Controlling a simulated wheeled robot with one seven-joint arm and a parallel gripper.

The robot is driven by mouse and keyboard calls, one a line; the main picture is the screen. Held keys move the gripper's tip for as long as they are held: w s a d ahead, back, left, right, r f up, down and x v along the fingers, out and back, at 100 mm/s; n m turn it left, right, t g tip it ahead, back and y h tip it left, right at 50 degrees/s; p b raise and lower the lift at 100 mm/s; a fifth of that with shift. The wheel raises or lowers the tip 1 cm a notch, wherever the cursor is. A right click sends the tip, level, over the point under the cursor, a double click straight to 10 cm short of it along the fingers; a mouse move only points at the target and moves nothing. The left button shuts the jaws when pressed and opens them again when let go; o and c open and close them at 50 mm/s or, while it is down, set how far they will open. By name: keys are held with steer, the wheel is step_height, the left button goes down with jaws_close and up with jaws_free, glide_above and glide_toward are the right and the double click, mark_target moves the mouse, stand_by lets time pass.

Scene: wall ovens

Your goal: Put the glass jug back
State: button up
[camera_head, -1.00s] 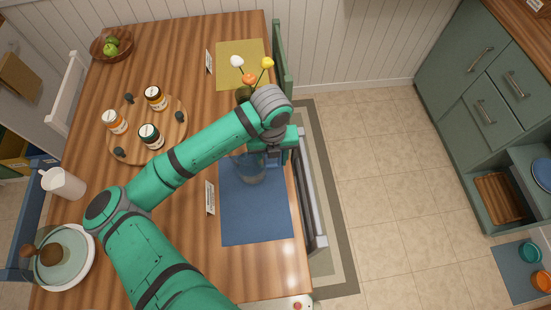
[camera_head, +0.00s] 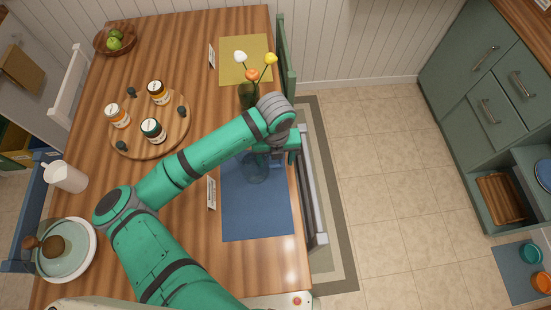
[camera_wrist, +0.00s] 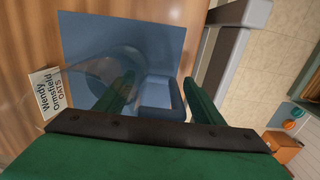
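The clear glass jug (camera_head: 254,168) stands at the far end of the blue mat (camera_head: 258,215) on the wooden table. In the wrist view the jug (camera_wrist: 98,72) is see-through against the mat, its squared handle side facing my gripper. My gripper (camera_head: 272,158) is at the jug's right side, partly hiding it in the head view. In the wrist view the two green fingers of my gripper (camera_wrist: 158,88) are spread apart, with the handle between their tips. Contact between the fingers and the handle cannot be made out.
A vase with flowers (camera_head: 248,95) stands behind my arm near a yellow mat (camera_head: 232,70). A name card (camera_head: 211,193) is left of the blue mat. A round board (camera_head: 178,138) with jars, a white pitcher (camera_head: 65,177) and a covered dish (camera_head: 90,262) are farther left.

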step_height(320, 180, up, 12)
steer(key=shift+r, duration=0.1)
steer(key=shift+w+r, duration=0.1)
stand_by(0.5)
